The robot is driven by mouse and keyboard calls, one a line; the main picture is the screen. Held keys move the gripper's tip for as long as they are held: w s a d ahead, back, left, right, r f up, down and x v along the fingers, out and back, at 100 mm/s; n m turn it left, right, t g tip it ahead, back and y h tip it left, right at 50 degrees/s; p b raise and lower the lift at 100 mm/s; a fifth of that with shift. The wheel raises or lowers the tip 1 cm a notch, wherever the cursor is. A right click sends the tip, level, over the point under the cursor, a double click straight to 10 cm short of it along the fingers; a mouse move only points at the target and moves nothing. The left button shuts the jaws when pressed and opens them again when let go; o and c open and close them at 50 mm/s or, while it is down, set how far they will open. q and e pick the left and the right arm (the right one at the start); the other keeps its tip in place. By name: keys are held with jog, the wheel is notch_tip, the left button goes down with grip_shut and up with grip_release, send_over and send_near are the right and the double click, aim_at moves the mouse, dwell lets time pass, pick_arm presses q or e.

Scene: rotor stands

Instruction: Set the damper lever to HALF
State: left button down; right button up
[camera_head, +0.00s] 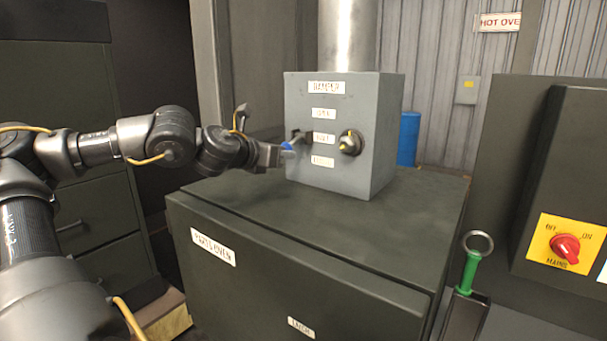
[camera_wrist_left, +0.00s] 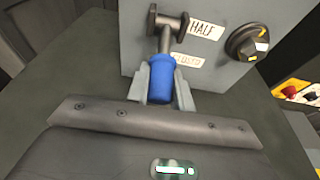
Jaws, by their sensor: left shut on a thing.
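The grey damper box (camera_head: 345,95) stands on the dark oven top, with labels OPEN, HALF and CLOSED in a column. The damper lever (camera_head: 298,136) sticks out from the box front, left of the labels. Its pivot is level with HALF, and its blue grip (camera_head: 287,146) points out and slightly down. In the left wrist view the blue grip (camera_wrist_left: 160,80) sits between the fingers. My left gripper (camera_head: 283,152) is shut on it. I cannot tell exactly which label the lever lines up with. My right gripper is not in view.
A black knob (camera_head: 350,143) with a yellow mark sits right of the labels. The parts oven (camera_head: 300,270) is below the box. A green-handled tool with a ring (camera_head: 470,270) and a red mains switch (camera_head: 565,247) are at the right. A metal pipe (camera_head: 347,35) rises above the box.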

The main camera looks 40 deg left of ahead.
pick_arm(q)
jog(key=shift+s+r+p, duration=0.1)
jog(key=shift+r+p, duration=0.2)
jog(key=shift+p, duration=0.05)
jog(key=r+g+p, duration=0.1)
jog(key=g+p, duration=0.1)
jog(key=p, duration=0.2)
jog(key=shift+r+p, duration=0.35)
jog(key=shift+s+r+g+p, duration=0.1)
jog(key=shift+r+g+p, duration=0.05)
jog(key=shift+g+p, duration=0.45)
jog(key=c, duration=1.2)
grip_release()
jog(key=shift+c, duration=0.2)
jog(key=shift+s, duration=0.1)
